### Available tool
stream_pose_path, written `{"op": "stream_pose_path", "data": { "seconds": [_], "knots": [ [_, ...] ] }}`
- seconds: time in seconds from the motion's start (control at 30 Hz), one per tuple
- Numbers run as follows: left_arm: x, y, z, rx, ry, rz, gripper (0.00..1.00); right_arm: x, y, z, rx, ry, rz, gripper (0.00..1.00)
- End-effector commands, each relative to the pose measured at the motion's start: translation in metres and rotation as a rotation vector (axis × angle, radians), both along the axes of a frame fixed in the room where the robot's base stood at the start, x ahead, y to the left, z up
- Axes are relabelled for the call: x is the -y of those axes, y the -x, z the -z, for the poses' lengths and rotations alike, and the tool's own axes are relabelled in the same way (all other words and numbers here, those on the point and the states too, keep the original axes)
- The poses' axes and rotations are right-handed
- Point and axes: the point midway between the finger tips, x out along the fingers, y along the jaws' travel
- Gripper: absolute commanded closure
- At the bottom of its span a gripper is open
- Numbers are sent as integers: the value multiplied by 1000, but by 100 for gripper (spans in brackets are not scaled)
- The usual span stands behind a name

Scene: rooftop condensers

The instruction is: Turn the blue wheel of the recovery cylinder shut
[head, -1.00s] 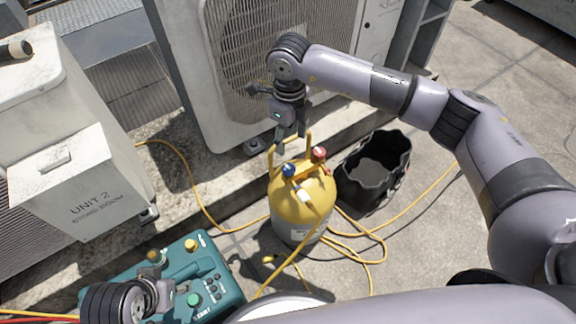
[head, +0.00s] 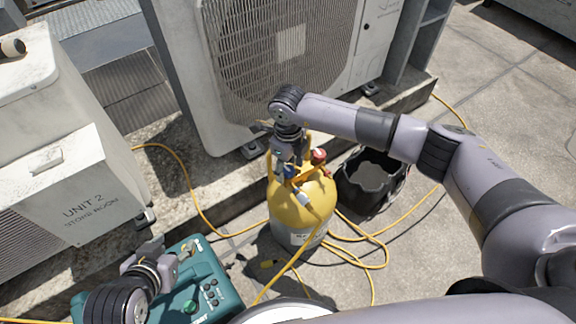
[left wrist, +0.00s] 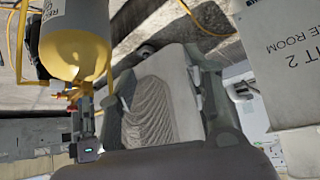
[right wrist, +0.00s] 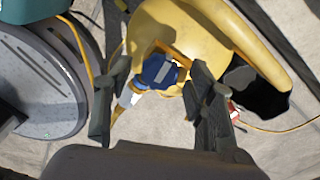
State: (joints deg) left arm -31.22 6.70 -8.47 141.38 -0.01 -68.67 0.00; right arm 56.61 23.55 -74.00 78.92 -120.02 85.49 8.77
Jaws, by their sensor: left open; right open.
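The yellow and grey recovery cylinder (head: 300,220) stands upright on the paving, its top also in the left wrist view (left wrist: 75,40). The blue wheel (right wrist: 160,70) shows in the right wrist view, between the spread fingers of my right gripper (right wrist: 158,85), with visible space on both sides. In the head view my right gripper (head: 288,168) is over the cylinder's valves and mostly hides the blue wheel. The red wheel (head: 319,156) is just right of it, partly behind a finger in the right wrist view (right wrist: 232,110). My left gripper (head: 168,254) is open and empty above the teal machine.
The teal machine (head: 212,270) sits at the front left. A black bucket (head: 372,180) stands right of the cylinder. Yellow hoses (head: 355,250) loop over the floor. A condenser (head: 215,90) is behind, and the Unit 2 box (head: 70,185) stands left. Open paving lies right.

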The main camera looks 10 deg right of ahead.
Motion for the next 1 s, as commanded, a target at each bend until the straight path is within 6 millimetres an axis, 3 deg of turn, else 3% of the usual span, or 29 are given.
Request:
{"op": "stream_pose_path", "data": {
  "seconds": [0.07, 0.77, 0.9, 1.0],
  "knots": [
    [0, 0, 0, -1, 0, 0, 54, 0, 0, 0, 0, 0, 0, 50],
    [0, 0, 0, -2, 0, 0, 54, 0, 0, 0, 0, 0, 0, 97],
    [-1, 2, 0, -12, -2, -1, 54, 0, 0, -1, 0, 0, 19, 97],
    [-6, 17, 7, -88, -19, -8, 54, 0, 0, -2, 0, 0, 70, 97]
  ]
}}
